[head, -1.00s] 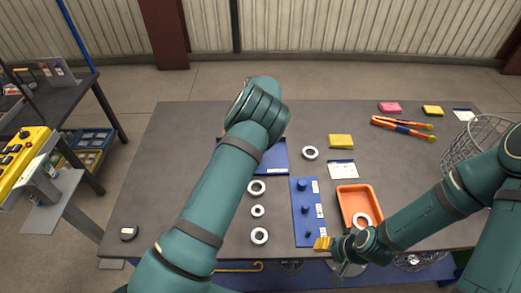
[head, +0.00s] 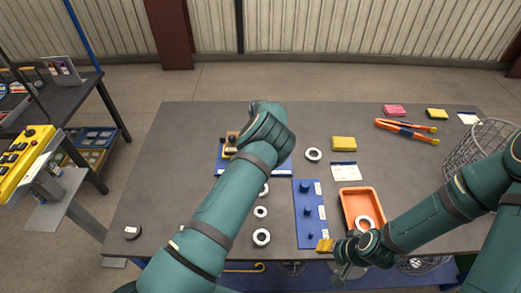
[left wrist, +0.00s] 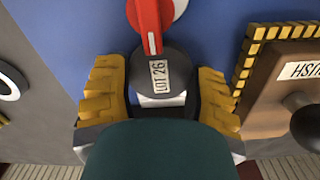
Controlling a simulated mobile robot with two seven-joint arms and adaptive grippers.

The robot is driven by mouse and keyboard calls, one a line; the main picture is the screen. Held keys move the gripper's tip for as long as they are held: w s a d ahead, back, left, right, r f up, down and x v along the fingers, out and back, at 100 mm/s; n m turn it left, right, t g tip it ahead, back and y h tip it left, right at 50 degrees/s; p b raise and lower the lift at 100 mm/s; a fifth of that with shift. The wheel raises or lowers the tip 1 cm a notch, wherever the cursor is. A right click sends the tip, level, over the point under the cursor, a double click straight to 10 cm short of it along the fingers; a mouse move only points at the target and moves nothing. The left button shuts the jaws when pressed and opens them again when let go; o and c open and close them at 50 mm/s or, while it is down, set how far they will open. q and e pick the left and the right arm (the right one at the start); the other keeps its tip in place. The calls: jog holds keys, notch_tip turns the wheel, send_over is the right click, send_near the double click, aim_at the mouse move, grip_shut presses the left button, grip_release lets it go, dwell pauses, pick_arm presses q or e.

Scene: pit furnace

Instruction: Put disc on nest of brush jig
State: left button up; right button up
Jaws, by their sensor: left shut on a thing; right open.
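In the left wrist view my left gripper (left wrist: 158,92) is shut on a dark disc (left wrist: 130,68) with a white "LOT 26" label. The disc is over the blue board of the brush jig (left wrist: 75,30). A red lever (left wrist: 147,20) overlaps the disc's far edge; I cannot tell whether they touch. A brown brush block (left wrist: 270,90) with yellow edging and a dark knob is to the right. In the head view the jig board (head: 283,170) is partly behind my left arm, which hides the held disc. My right gripper (head: 333,257) is open and empty near the table's front edge.
A blue peg board (head: 308,228), an orange tray (head: 350,193) with a white ring, and several loose white rings lie in front and right of the jig. Another dark disc (head: 132,232) lies front left. A wire basket (head: 470,150) stands far right.

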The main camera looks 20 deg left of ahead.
pick_arm(q)
jog(key=shift+f, duration=0.15)
jog(key=o, duration=1.2)
notch_tip(320, 180, up, 12)
jog(key=shift+r, duration=0.15)
